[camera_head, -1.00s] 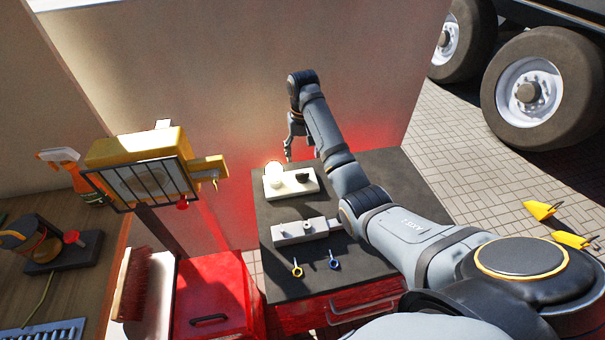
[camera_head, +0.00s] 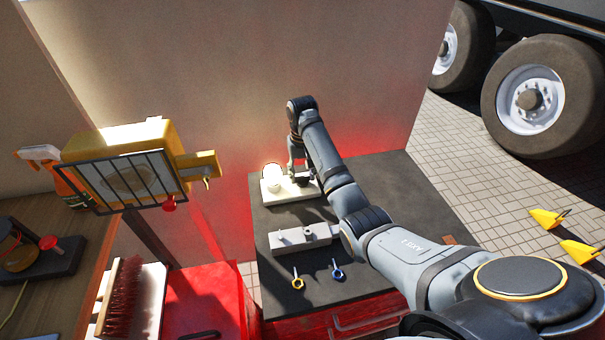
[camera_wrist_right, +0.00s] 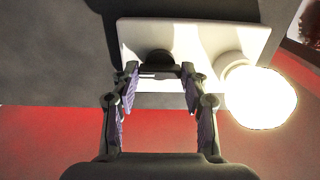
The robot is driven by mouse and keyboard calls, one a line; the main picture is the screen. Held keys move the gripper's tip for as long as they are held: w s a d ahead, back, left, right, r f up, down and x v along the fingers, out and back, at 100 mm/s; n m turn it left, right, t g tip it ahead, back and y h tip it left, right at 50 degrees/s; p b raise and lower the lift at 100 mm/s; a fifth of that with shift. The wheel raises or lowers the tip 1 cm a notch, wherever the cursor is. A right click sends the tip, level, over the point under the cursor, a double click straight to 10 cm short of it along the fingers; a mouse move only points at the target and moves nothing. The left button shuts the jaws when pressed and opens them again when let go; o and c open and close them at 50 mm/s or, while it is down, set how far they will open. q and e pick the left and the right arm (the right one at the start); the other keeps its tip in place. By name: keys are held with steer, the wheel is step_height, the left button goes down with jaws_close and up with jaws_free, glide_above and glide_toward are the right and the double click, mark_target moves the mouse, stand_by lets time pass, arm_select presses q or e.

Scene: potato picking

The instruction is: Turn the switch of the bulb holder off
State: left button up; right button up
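The white bulb holder (camera_head: 278,197) lies on the dark top of a red cabinet, and its bulb (camera_head: 272,170) at the left end is glowing. My right gripper (camera_head: 298,172) points down over the right end of the holder and partly hides it. In the right wrist view the holder's white base (camera_wrist_right: 195,38) carries a round black switch knob (camera_wrist_right: 159,59). My right gripper (camera_wrist_right: 159,72) is open there, with its fingers apart on either side of the knob. The lit bulb (camera_wrist_right: 260,97) is beside the right finger. I cannot tell whether the fingers touch the knob. My left gripper is not in view.
A yellow work lamp (camera_head: 125,165) stands to the left. A wall (camera_head: 240,80) rises behind the cabinet.

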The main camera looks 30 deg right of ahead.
steer(key=c, duration=0.3)
steer(key=shift+r+n+p, duration=0.2)
steer(key=shift+n+p, duration=0.1)
steer(key=shift+p, duration=0.35)
steer(key=n+p, duration=0.6)
steer(key=p, duration=0.3)
steer(key=shift+r, duration=0.15)
steer(key=n+p, duration=0.2)
steer(key=n, duration=0.1)
steer(key=n+p, duration=0.1)
steer(key=n, duration=0.1)
steer(key=shift+n+p, duration=0.4)
steer(key=n, duration=0.1)
steer(key=n+p, duration=0.1)
steer(key=n, duration=0.1)
steer(key=shift+f, duration=0.25)
arm_select(q)
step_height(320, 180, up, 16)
steer(key=p, duration=0.1)
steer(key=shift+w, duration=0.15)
arm_select(e)
steer(key=shift+n, duration=1.2)
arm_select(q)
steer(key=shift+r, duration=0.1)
arm_select(e)
steer(key=shift+f+n, duration=0.1)
steer(key=shift+n, duration=0.2)
